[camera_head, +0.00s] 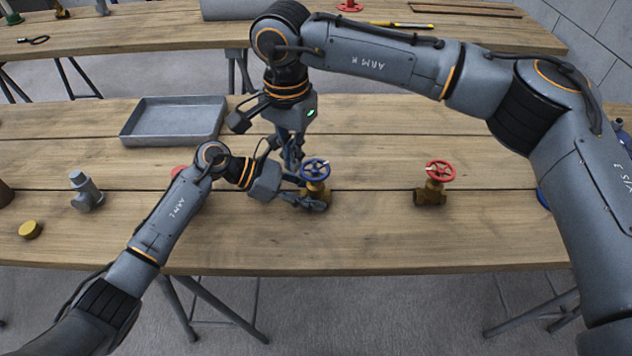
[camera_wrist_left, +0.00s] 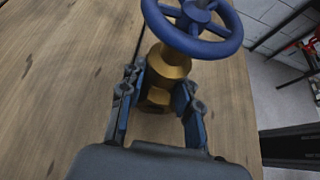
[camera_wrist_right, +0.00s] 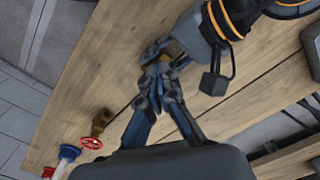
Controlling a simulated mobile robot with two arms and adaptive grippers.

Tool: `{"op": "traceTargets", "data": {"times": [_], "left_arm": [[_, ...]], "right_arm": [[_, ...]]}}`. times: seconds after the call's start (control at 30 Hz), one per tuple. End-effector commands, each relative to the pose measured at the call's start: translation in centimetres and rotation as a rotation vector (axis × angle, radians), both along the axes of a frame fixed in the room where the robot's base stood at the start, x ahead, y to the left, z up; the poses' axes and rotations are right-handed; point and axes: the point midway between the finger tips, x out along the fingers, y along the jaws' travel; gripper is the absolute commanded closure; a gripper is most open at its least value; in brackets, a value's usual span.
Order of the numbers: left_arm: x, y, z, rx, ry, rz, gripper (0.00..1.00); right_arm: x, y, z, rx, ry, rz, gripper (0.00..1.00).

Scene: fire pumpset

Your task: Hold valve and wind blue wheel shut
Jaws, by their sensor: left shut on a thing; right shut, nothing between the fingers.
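The brass valve with the blue wheel (camera_head: 315,169) stands upright on the near table. In the left wrist view the blue wheel (camera_wrist_left: 222,45) sits above the brass body (camera_wrist_left: 170,62). My left gripper (camera_head: 314,200) is shut on the brass body, low down, with a finger on each side (camera_wrist_left: 157,98). My right gripper (camera_head: 292,160) points down just left of the blue wheel, shut and empty. In the right wrist view its fingertips (camera_wrist_right: 155,70) are together beside my left gripper, and the blue wheel cannot be made out there.
A red-wheeled valve (camera_head: 438,172) stands to the right. A grey tray (camera_head: 172,121) lies at the back left. A grey pipe fitting (camera_head: 86,192) and a brass cap (camera_head: 30,230) are at the left. Another red part shows partly behind my left arm. The table between the two valves is clear.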

Motion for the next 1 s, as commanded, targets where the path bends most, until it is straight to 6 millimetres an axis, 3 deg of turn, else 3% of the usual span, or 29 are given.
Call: {"op": "traceTargets", "data": {"times": [0.17,0.47,0.7,1.0], "left_arm": [[-0.1,0.0,-0.1,0.001,0.002,-0.001,0.90],[-0.1,0.0,-0.1,0.001,0.002,-0.001,0.90],[0.0,0.0,-0.1,0.002,0.002,0.000,0.90],[0.0,0.0,-0.1,0.001,0.001,0.000,0.90]], "right_arm": [[0.0,0.0,1.8,0.000,0.000,0.001,1.00],[-0.1,-0.2,2.0,0.000,0.001,0.000,1.00],[-1.2,-3.3,2.9,0.001,0.009,0.000,1.00],[-1.5,-3.6,0.5,0.000,0.015,0.002,1.00]]}}
